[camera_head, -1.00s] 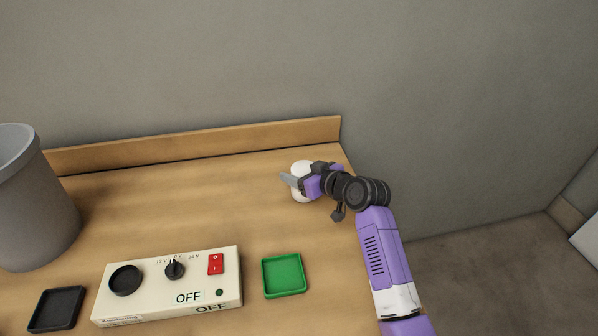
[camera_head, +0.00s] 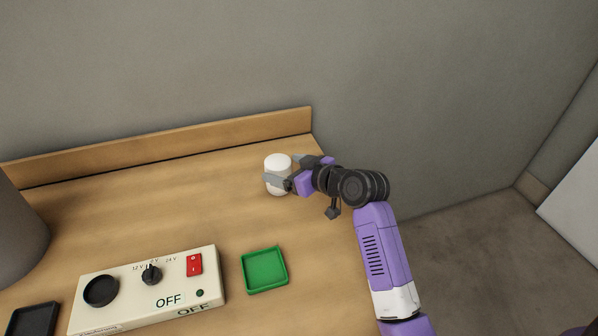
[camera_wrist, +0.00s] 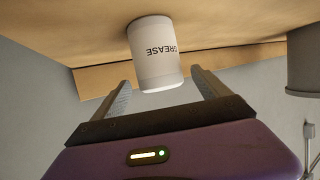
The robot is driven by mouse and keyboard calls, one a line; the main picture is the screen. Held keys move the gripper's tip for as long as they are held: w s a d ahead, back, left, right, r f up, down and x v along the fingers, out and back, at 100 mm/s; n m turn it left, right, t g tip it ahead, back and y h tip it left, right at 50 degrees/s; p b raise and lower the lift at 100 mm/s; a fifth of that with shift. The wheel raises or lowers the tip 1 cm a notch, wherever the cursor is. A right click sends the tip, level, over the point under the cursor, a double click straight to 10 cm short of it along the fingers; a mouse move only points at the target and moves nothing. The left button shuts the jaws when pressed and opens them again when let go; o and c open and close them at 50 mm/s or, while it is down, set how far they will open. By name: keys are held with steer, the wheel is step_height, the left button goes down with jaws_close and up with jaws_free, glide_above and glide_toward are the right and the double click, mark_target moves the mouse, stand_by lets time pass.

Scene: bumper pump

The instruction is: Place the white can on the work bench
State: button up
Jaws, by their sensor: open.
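The white can (camera_head: 277,170) stands upright on the wooden work bench (camera_head: 170,210), near its right end. In the wrist view, the can (camera_wrist: 153,55) shows upside down with the word GREASE on its side, its base against the bench top (camera_wrist: 70,30). My gripper (camera_head: 284,172) is open at the right side of the can, one finger crossing in front of it. In the wrist view, the two fingers (camera_wrist: 149,78) are spread, with the can between and just beyond their tips. I see clear gaps beside the can.
A control box (camera_head: 150,285) with a red switch (camera_head: 194,265) reads OFF. A green tray (camera_head: 264,270) lies to its right, a black tray (camera_head: 35,320) to its left. A grey bin (camera_head: 15,235) stands at the left. A wooden ledge (camera_head: 170,147) runs along the back.

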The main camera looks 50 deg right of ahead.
steer(key=v, duration=0.6)
stand_by(0.5)
